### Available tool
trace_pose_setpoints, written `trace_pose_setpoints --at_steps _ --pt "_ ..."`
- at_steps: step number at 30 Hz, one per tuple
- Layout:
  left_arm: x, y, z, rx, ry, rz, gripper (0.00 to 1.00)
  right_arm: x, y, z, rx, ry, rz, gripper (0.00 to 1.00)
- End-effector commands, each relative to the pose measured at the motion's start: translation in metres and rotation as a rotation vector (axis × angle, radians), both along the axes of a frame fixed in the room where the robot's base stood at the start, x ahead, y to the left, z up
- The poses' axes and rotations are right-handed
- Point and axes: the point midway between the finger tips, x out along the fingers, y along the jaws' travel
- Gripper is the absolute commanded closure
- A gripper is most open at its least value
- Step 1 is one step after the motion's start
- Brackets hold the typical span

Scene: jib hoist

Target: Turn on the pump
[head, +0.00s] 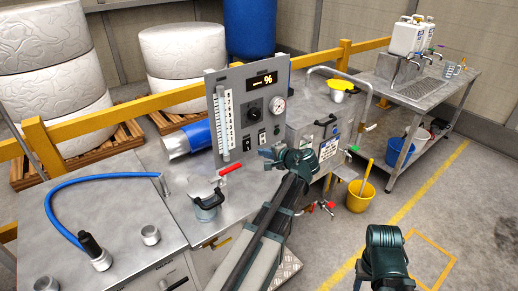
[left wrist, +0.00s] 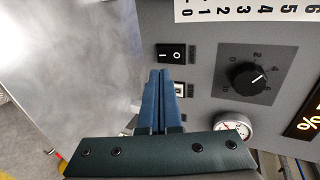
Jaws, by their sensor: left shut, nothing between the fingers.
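The grey control panel (head: 213,80) stands upright on the metal bench, with two small black rocker switches low on its face. The first switch (head: 262,140) also shows clearly in the left wrist view (left wrist: 176,54), with I and O marks. The second switch (head: 277,130) is partly covered by my fingers in the left wrist view (left wrist: 180,90). The labels are too small to read. My left gripper (head: 268,153) is shut and empty, its fingertips just in front of the panel near the switches; I cannot tell whether they touch it.
A black dial knob (head: 255,112), a round gauge (head: 278,105), a "- %" display (head: 262,80) and a flow tube (head: 222,120) share the panel. A red-handled valve (head: 231,168) stands left of my gripper. A yellow bucket (head: 359,197) is on the floor.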

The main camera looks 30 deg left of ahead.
Motion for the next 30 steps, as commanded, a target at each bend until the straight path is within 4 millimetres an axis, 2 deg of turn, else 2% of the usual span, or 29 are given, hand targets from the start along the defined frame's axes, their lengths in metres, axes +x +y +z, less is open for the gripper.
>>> trace_pose_setpoints --at_steps 1,6,12,27,30 --pt "-0.005 -0.009 0.008 0.000 0.001 -0.003 1.00 0.000 0.000 0.008 0.000 0.000 0.000 0.50" --pt "-0.015 -0.034 0.019 0.000 0.000 -0.002 1.00 0.000 0.000 0.019 0.000 0.000 0.000 0.50" --pt "-0.022 -0.052 0.026 0.000 0.000 -0.001 1.00 0.000 0.000 0.026 0.000 0.000 0.000 0.50" --pt "-0.023 -0.059 0.026 -0.001 0.000 0.000 1.00 0.000 0.000 0.026 0.000 0.000 0.000 0.50" --pt "-0.023 -0.066 0.021 -0.001 0.000 -0.001 1.00 0.000 0.000 0.021 0.000 0.000 0.000 0.50"
